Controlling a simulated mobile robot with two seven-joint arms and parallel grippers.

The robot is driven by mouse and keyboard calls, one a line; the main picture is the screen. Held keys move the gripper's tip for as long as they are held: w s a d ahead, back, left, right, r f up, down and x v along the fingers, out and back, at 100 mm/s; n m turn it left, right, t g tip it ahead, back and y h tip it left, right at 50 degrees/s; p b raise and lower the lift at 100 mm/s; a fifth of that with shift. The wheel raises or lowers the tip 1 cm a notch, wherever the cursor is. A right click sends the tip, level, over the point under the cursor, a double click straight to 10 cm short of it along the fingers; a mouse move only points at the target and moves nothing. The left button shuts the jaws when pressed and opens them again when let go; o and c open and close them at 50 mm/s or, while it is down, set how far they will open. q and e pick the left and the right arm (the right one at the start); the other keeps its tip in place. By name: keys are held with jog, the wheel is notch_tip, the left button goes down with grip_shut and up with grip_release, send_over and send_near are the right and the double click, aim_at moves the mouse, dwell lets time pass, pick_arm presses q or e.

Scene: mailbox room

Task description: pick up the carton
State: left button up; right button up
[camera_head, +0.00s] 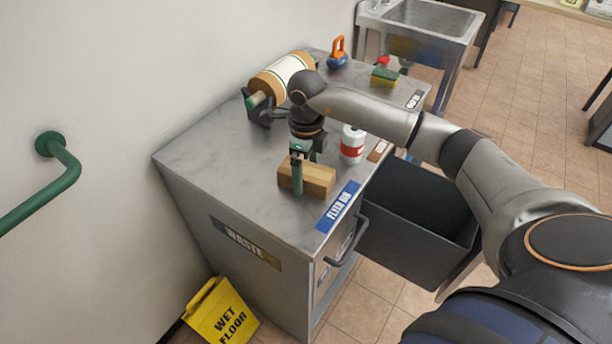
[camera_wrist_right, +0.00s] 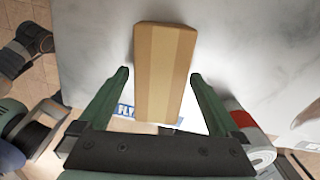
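The carton (camera_head: 318,181) is a small brown box with a lighter stripe. It lies on the grey cabinet top near the front edge. In the right wrist view the carton (camera_wrist_right: 165,65) shows lengthwise between the fingers. My right gripper (camera_head: 298,172) is over the carton, pointing down, with a green finger in front of the carton's near side. Whether a finger touches the carton is unclear. My left gripper is not in view.
A white and red bottle (camera_head: 352,144) stands close right of the carton. A paper roll holder (camera_head: 283,77), a blue and orange object (camera_head: 338,55) and a sponge (camera_head: 384,77) are farther back. An open dark bin (camera_head: 410,222) adjoins the cabinet's right side.

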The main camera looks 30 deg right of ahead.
jog(key=c, duration=1.2)
jog(key=shift+r, duration=0.15)
jog(key=shift+c, duration=0.2)
